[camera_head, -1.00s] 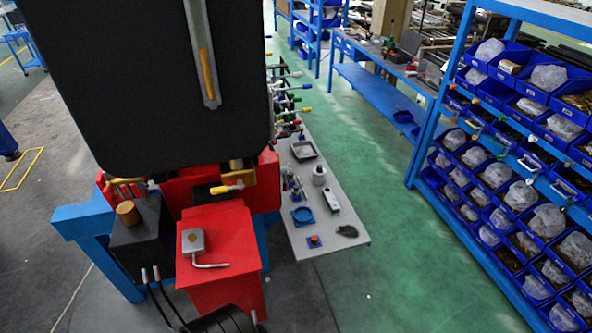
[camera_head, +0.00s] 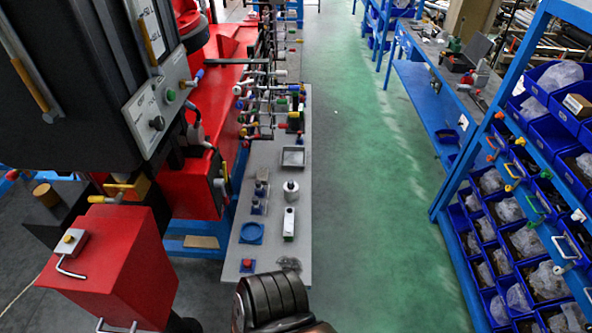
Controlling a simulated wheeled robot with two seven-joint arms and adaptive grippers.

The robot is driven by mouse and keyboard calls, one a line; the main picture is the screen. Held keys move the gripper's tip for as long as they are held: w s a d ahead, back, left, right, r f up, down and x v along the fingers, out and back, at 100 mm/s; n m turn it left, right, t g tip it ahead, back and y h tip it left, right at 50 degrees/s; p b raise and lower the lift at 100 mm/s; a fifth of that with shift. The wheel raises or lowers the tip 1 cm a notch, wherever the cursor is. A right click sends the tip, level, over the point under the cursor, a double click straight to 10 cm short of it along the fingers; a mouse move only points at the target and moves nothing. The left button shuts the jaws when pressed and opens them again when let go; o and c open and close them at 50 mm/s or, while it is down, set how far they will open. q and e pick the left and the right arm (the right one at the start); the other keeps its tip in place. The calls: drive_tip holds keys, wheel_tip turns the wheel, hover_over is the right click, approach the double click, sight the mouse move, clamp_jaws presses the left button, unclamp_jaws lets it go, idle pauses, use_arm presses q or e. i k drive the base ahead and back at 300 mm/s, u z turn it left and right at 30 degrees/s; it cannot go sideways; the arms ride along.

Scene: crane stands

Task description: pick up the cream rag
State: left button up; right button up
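I cannot make out a cream rag for certain. A flat tan piece (camera_head: 202,242) lies low beside the red machine, on or near its blue base; whether it is cloth or card I cannot tell. A crumpled dark grey cloth-like thing (camera_head: 288,264) lies at the near end of the grey table (camera_head: 272,205). Neither of my grippers is in view. A black ribbed part of my own body shows at the bottom centre, just in front of the table.
The red machine (camera_head: 205,110) stands left, shelves with blue bins (camera_head: 510,190) right. The green aisle (camera_head: 365,200) between is clear.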

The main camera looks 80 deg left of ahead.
sight(263, 173)
drive_tip(key=i, duration=1.8)
drive_tip(key=u, duration=3.15)
